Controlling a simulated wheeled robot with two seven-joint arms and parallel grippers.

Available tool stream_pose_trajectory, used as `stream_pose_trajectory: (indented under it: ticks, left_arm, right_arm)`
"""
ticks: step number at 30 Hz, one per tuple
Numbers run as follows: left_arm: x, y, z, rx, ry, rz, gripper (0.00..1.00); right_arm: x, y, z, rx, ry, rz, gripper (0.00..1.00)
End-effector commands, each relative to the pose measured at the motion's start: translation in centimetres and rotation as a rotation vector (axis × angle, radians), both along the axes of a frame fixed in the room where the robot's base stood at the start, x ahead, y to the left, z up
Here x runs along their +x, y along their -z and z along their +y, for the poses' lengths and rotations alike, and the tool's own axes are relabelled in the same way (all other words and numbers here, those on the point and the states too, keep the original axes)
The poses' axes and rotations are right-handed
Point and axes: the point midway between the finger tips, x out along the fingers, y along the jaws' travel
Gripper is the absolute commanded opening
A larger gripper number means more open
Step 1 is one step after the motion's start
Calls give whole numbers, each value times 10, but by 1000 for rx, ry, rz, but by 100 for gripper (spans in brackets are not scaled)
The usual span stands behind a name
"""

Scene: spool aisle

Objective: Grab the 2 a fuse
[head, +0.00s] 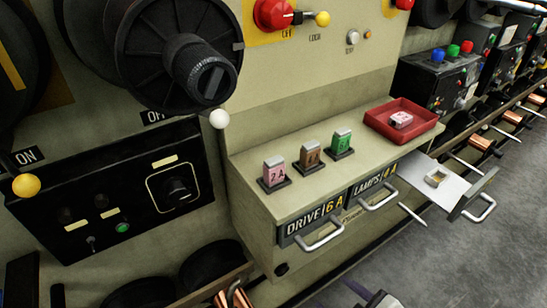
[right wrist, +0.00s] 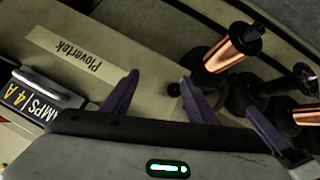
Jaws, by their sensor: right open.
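The pink 2 A fuse (head: 274,173) stands upright in a dark base at the left of a row on the beige ledge. A brown fuse (head: 311,155) and a green fuse (head: 343,142) stand beside it; their markings are too small to read surely. Another pink fuse (head: 401,119) lies in a red tray (head: 428,134). My right gripper (head: 376,298) shows at the bottom edge of the head view, below and well apart from the fuses. In the right wrist view its dark fingers (right wrist: 190,96) are apart with nothing between them. My left gripper is not in view.
The "DRIVE 6 A" (head: 318,219) and "LAMPS 4 A" fronts have projecting handles. Copper spools (right wrist: 233,53) lie near my right gripper. A large black handwheel (head: 180,55) overhangs at left.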

Motion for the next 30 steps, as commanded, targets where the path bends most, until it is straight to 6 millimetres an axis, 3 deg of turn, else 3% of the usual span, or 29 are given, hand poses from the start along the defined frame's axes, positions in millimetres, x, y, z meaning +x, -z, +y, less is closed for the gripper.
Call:
stream_pose_trajectory:
  ticks: [1,6,12,18,21,25,30]
  left_arm:
    - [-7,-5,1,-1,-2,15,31]
    - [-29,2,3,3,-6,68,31]
    - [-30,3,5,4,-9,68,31]
    - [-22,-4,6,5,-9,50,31]
    - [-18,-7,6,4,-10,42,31]
    - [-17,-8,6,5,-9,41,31]
    - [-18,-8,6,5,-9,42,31]
  right_arm:
    - [19,-44,7,-111,-125,-81,53]
    - [43,-139,23,-536,-525,-298,53]
    - [65,-202,50,-1051,-956,-664,53]
    - [74,-249,67,-1578,-1281,-979,53]
    - [76,-263,70,-1786,-1387,-1080,53]
    - [77,-273,72,-1964,-1470,-1157,53]
    - [87,-273,78,-2042,-1505,-1188,53]
